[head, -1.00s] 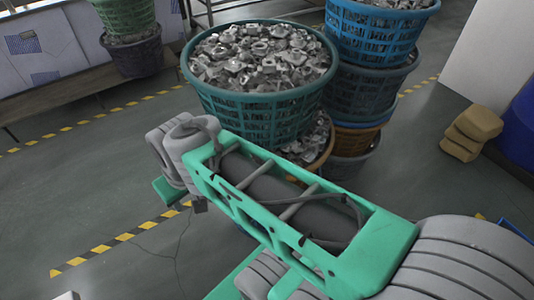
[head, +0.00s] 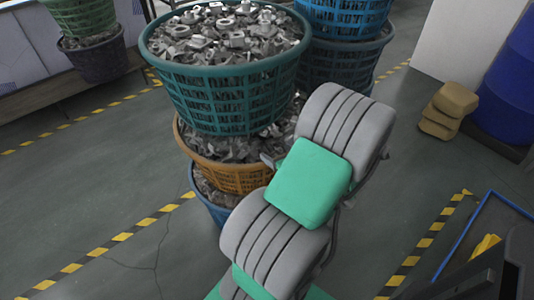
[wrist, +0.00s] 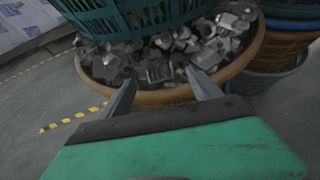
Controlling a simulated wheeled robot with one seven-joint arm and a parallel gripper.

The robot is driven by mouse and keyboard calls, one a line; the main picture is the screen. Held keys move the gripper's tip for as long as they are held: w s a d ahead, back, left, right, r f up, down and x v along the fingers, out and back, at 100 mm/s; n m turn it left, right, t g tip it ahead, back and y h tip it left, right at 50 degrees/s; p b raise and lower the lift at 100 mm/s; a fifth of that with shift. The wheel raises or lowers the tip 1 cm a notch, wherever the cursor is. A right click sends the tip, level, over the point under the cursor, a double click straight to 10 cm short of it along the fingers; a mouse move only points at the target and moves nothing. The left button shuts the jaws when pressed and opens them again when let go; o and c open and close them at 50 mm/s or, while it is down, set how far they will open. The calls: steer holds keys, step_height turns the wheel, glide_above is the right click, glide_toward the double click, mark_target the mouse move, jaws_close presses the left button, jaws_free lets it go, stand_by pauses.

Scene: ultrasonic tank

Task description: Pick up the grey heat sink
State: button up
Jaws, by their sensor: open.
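My gripper (wrist: 160,75) is open and empty in the wrist view, with its two dark fingers spread over the near rim of an orange basket (wrist: 165,97). The same orange basket (head: 240,182) is in the head view, below a teal basket (head: 225,98) and partly behind my arm. Grey metal parts (wrist: 200,48) fill the orange basket. A blocky grey piece (wrist: 158,71) lies between and beyond the fingertips. It may be the heat sink, but the view is too small and blurred to be sure. My gripper is hidden behind my arm in the head view.
The teal basket, heaped with metal parts, hangs close over the orange one and limits room above. A blue basket (head: 205,200) is beneath. More stacked baskets (head: 345,50) stand at the right behind. Tan blocks (head: 447,108) and a blue drum (head: 510,85) are farther right.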

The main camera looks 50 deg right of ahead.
mark_target(268, 149)
steer(key=b+x, duration=0.1)
steer(key=x, duration=0.4)
steer(key=shift+w+f, duration=0.3)
steer(key=shift+f, duration=0.05)
steer(key=shift+w+d+f, duration=0.15)
steer(key=shift+w+d, duration=0.05)
steer(key=shift+w, duration=0.2)
steer(key=shift+c, duration=0.3)
steer(key=c, duration=1.4)
